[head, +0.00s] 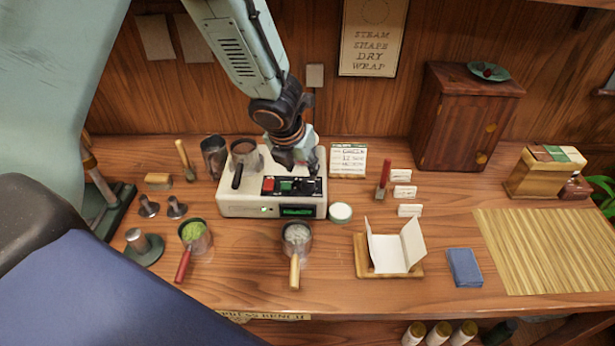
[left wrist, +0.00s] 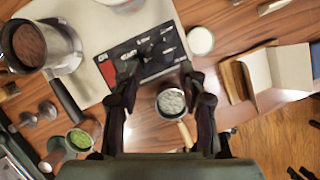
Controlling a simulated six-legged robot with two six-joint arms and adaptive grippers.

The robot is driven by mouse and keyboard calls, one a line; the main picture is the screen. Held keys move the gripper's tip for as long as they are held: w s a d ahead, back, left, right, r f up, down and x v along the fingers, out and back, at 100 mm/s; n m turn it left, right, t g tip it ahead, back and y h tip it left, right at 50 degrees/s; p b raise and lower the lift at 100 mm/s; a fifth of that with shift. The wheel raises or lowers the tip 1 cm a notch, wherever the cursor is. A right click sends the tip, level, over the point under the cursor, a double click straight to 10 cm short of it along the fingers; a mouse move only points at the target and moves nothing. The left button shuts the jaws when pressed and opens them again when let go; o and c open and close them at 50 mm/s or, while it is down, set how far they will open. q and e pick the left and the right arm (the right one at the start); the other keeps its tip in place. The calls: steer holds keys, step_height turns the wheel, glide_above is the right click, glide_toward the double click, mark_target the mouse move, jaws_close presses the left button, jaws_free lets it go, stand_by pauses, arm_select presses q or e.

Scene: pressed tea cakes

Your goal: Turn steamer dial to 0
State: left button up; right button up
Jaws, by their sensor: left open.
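The steamer (head: 232,206) is a cream box on the bench with a dark control panel carrying a red button (head: 268,185), a green button (head: 286,186) and a lit green display (head: 297,211). The dark panel also shows in the left wrist view (left wrist: 128,62). My left gripper (head: 298,165) is open and empty, pointing down just above the panel. In the left wrist view its fingers (left wrist: 158,75) are spread apart over the panel's near edge. My right gripper is not in view.
A metal cup of brown material (head: 245,153) stands on the steamer's left. A handled cup of pale material (head: 297,236) and one of green material (head: 195,236) stand in front. A small white-topped jar (head: 340,212) is close on the right. A card stand (head: 348,160) is behind it.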

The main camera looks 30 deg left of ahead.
mark_target(308, 182)
arm_select(q)
steer(key=b+x, duration=0.1)
steer(key=x, duration=0.4)
steer(key=shift+d+f+b, duration=0.25)
steer(key=shift+f+b, duration=0.1)
steer(key=shift+f, duration=0.1)
steer(key=shift+w+a+f, duration=0.15)
steer(key=shift+w+f, duration=0.05)
steer(key=shift+f, duration=0.15)
steer(key=shift+r, duration=0.15)
steer(key=shift+c, duration=0.4)
steer(key=shift+s+d, duration=0.1)
steer(key=shift+d, duration=0.15)
steer(key=shift+c, duration=0.7)
steer(key=shift+a, duration=0.2)
steer(key=c, duration=0.4)
steer(key=shift+d, duration=0.1)
steer(key=shift+c, duration=1.3)
